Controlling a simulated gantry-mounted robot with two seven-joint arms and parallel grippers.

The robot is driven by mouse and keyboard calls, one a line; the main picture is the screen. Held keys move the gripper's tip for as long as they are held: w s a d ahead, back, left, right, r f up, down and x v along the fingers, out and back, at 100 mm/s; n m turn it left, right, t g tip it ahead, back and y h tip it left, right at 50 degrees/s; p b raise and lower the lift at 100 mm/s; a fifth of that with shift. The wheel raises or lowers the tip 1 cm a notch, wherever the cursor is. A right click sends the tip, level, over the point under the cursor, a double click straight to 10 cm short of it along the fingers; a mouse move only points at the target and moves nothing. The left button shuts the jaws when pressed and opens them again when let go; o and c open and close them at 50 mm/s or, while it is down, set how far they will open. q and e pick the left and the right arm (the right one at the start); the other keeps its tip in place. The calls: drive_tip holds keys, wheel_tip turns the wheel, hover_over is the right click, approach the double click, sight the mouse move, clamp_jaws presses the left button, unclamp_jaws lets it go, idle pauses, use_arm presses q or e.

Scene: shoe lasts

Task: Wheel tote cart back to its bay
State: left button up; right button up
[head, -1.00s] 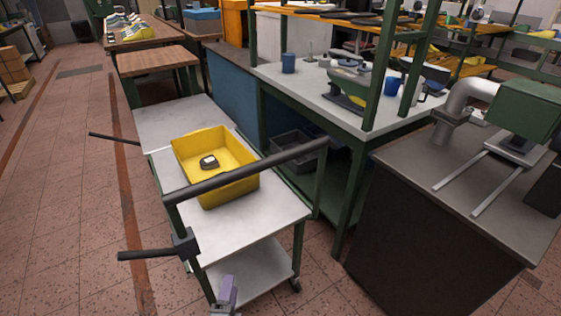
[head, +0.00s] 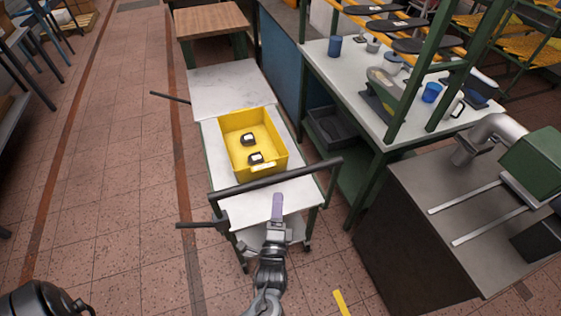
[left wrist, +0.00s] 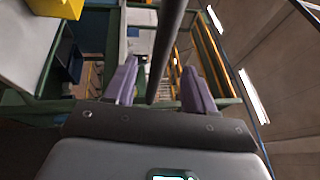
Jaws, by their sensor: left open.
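The tote cart (head: 255,205) has a white top, a green frame and a dark handle bar (head: 300,175) across its near end. A yellow tote (head: 278,167) stands on it with two dark objects (head: 249,140) inside. My left gripper (head: 277,205) is open with its purple fingers up, just on the near side of the handle bar in the head view. In the left wrist view, a dark bar (left wrist: 170,40) runs between the open fingers (left wrist: 158,85). I cannot tell whether they touch it. My right gripper is not in view.
Another white-topped surface (head: 232,88) adjoins the cart's far end. A green-legged workbench (head: 345,72) and a dark grey machine cabinet (head: 425,190) stand to the right. Dark levers (head: 200,224) stick out left of the cart. The tiled floor to the left is mostly clear.

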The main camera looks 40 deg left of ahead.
use_arm(q)
drive_tip(key=b+x, duration=0.1)
drive_tip(key=x, duration=0.9)
drive_tip(key=shift+w+a+r, duration=0.15)
drive_tip(key=shift+w+r, duration=0.05)
drive_tip(key=shift+w, duration=0.15)
drive_tip(key=shift+c, duration=0.5)
clamp_jaws()
